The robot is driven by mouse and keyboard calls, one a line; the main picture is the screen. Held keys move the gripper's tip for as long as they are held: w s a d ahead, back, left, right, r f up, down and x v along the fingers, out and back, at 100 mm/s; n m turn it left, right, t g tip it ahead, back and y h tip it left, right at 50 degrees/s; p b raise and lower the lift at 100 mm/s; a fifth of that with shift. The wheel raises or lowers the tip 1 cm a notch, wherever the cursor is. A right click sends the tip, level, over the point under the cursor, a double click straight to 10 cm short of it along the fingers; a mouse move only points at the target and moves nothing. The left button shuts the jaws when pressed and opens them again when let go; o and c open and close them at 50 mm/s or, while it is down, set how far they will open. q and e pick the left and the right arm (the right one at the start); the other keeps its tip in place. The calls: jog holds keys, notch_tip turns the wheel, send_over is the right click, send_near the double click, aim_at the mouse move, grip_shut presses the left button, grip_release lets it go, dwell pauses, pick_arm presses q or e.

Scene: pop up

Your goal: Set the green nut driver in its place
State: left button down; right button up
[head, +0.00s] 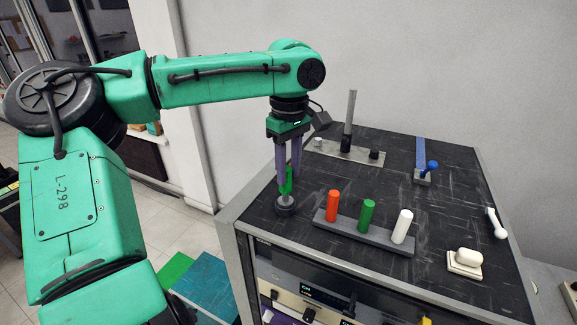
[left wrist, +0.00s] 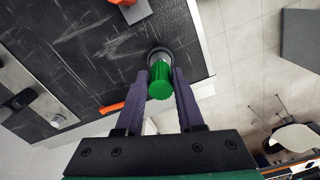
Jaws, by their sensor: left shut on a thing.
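My left gripper (head: 288,182) points down and is shut on the green nut driver (head: 287,187), whose ribbed green handle (left wrist: 160,80) sits between the two purple fingers in the left wrist view. The driver is upright. Its lower end is over or in a small dark round base (head: 285,210) near the bench's left edge; the base also shows behind the handle in the left wrist view (left wrist: 159,51). I cannot tell how deep the driver sits in it. My right gripper is not in view.
A grey rack with a red peg (head: 332,206), a green peg (head: 367,215) and a white peg (head: 403,226) stands just right of the base. Behind is a plate with a tall post (head: 350,120). A blue-knobbed lever (head: 431,167) and white switch (head: 467,258) are farther right.

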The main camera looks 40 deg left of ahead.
pick_arm(q)
jog(key=shift+f, duration=0.1)
jog(key=shift+c, duration=2.2)
grip_release()
notch_tip(320, 180, up, 14)
jog(key=shift+r, duration=0.25)
